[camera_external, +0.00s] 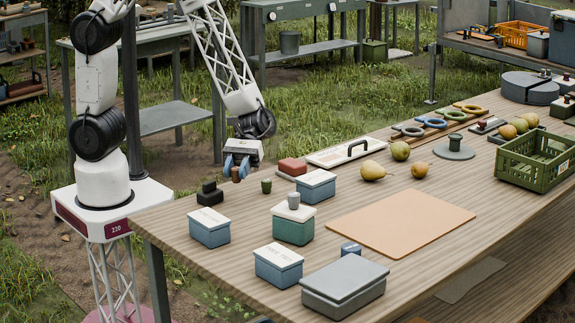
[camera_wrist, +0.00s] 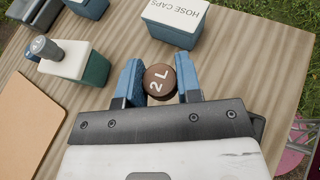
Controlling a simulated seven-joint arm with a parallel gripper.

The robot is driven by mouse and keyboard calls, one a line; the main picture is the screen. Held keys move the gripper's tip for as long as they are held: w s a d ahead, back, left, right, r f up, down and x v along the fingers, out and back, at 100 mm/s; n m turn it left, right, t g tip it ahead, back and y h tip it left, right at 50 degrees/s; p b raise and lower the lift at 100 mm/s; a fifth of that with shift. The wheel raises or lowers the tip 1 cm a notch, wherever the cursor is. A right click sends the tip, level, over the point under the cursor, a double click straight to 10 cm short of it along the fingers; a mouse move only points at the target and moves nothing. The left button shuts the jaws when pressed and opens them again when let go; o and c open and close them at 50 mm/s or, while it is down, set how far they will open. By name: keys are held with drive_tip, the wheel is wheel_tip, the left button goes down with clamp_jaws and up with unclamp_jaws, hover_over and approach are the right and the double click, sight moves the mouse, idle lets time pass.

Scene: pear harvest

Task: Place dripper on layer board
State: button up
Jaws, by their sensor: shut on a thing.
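A small brown round-topped dripper (camera_wrist: 160,79), marked "2 L", is between the blue fingers of my gripper (camera_wrist: 160,72). In the external view my gripper (camera_external: 237,168) points down at the table's far left edge, shut on the brown dripper (camera_external: 236,175). I cannot tell whether the dripper's bottom touches the table. A flat tan board (camera_external: 400,219), likely the layer board, lies bare in the middle of the table, to the right of my gripper. Part of the tan board (camera_wrist: 22,125) also shows at the left of the wrist view.
A green cup-like piece (camera_external: 266,186) stands right of my gripper. A grey "4 L" piece (camera_external: 293,200) sits on a lidded green box (camera_external: 294,229). A blue "HOSE CAPS" box (camera_wrist: 172,27) and several other boxes stand nearby. Pears (camera_external: 373,170) lie behind the tan board.

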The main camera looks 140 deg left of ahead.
drive_tip(key=w+a+r+n+t+y, duration=0.1)
drive_tip(key=w+a+n+t+y, duration=0.5)
drive_tip(key=w+a, duration=2.1)
drive_tip(key=shift+w+n+y, duration=0.45)
drive_tip(key=shift+n+y, duration=0.15)
drive_tip(key=shift+n, duration=0.6)
hover_over(381, 217)
drive_tip(key=shift+f, duration=3.1)
drive_tip(key=shift+f, duration=1.9)
drive_tip(key=shift+f, duration=0.15)
drive_tip(key=o, duration=0.9)
